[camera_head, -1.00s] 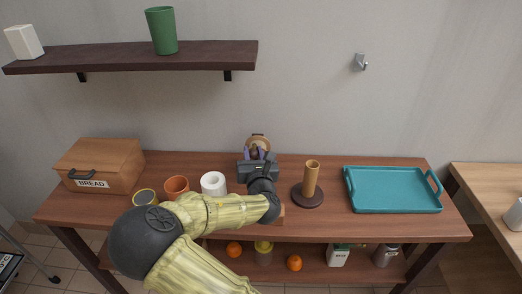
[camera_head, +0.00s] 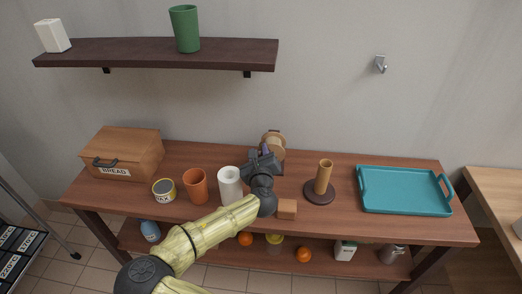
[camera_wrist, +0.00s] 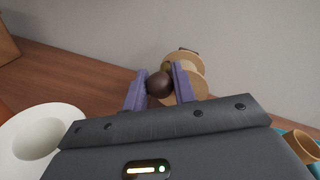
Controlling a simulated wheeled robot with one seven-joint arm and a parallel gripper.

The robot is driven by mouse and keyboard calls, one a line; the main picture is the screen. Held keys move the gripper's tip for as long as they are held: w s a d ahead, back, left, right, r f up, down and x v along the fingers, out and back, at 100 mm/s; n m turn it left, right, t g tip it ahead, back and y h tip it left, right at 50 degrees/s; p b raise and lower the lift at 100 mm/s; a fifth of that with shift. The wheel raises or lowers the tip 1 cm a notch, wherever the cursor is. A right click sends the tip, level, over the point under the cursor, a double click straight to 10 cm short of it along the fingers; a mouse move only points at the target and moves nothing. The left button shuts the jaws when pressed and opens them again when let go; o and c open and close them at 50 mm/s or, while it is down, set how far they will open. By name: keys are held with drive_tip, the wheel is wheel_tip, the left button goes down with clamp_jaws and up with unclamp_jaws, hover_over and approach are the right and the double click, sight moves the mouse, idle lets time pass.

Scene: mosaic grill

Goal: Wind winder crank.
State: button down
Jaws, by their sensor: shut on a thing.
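The winder (camera_head: 273,139) stands at the back of the wooden table, a tan round spool-like body partly hidden behind my gripper in the head view. In the wrist view its tan discs (camera_wrist: 187,68) show behind the fingers. The crank's dark brown round knob (camera_wrist: 159,84) sits between the two purple fingers. My gripper (camera_wrist: 158,88) is shut on this knob; it also shows in the head view (camera_head: 262,158). The crank's arm is hidden from both views.
A wooden block (camera_head: 287,209) lies in front. A post on a dark base (camera_head: 320,197) and a teal tray (camera_head: 405,208) are right. A bread box (camera_head: 122,155) is far left.

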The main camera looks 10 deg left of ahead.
idle(0.4)
drive_tip(key=c, duration=1.2)
unclamp_jaws()
